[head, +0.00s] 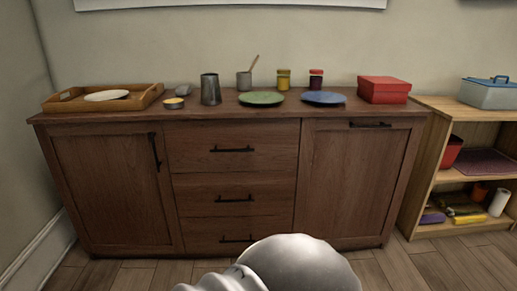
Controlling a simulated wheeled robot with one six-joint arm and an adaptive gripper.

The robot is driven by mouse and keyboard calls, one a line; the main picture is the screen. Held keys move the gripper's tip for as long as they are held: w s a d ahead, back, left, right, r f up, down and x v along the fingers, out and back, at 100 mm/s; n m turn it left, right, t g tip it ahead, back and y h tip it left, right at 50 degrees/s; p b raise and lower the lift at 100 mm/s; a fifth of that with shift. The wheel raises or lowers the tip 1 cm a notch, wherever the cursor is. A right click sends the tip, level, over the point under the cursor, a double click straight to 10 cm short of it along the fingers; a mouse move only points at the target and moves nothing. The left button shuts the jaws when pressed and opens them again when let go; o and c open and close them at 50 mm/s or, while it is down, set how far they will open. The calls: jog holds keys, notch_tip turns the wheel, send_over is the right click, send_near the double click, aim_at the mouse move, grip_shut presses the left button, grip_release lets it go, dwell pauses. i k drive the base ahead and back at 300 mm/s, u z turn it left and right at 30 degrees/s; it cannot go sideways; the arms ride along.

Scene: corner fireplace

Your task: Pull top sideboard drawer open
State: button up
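The wooden sideboard (115,122) stands against the wall across the view. Its top drawer (265,140) is the uppermost of three in the middle column. The drawer is shut, and its dark bar handle (232,149) runs level across its front. The middle drawer (265,182) and bottom drawer (205,230) below it are also shut. A rounded white part of my arm shows at the bottom centre and covers part of the bottom drawer. My gripper is not in view.
A wooden tray (64,104), a metal cup (210,89), a green plate (260,98), a blue plate (323,98) and a red box (384,90) stand on top. Cupboard doors flank the drawers. An open shelf (416,192) stands at right. Wooden floor (400,265) is clear in front.

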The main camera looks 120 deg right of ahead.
aim_at(221, 144)
jog(key=u, duration=5.9)
jog(key=k, duration=0.65)
jog(key=u, duration=2)
jog(key=i, duration=0.5)
